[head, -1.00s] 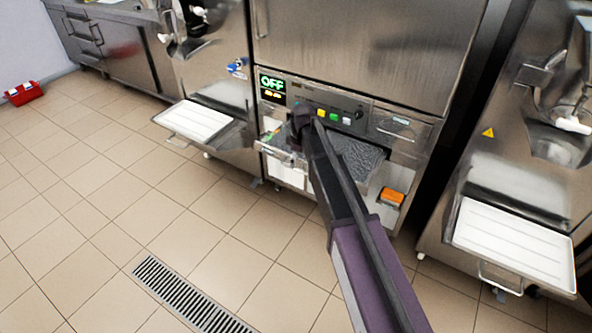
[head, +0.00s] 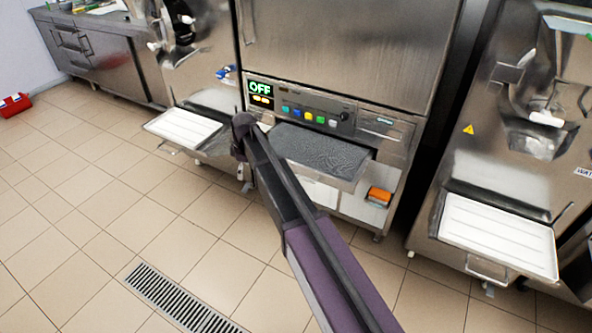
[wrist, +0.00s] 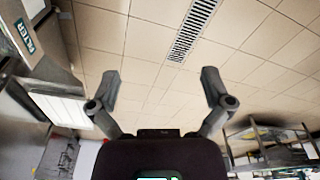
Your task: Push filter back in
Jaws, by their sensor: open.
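The filter (head: 318,148) is a dark grey mesh panel. In the head view it sticks out of the front of the middle freezer (head: 350,50), below the control strip with its coloured buttons and green OFF display (head: 260,88). My arm reaches up from the bottom and ends left of the filter, hiding the area at its left end. My gripper shows in the wrist view (wrist: 160,92) with its two fingers spread wide and nothing between them. Floor tiles lie beyond the fingers. The filter cannot be made out in the wrist view.
White trays jut out from the machines at left (head: 183,128) and right (head: 497,236). A floor drain (head: 185,298) lies in front.

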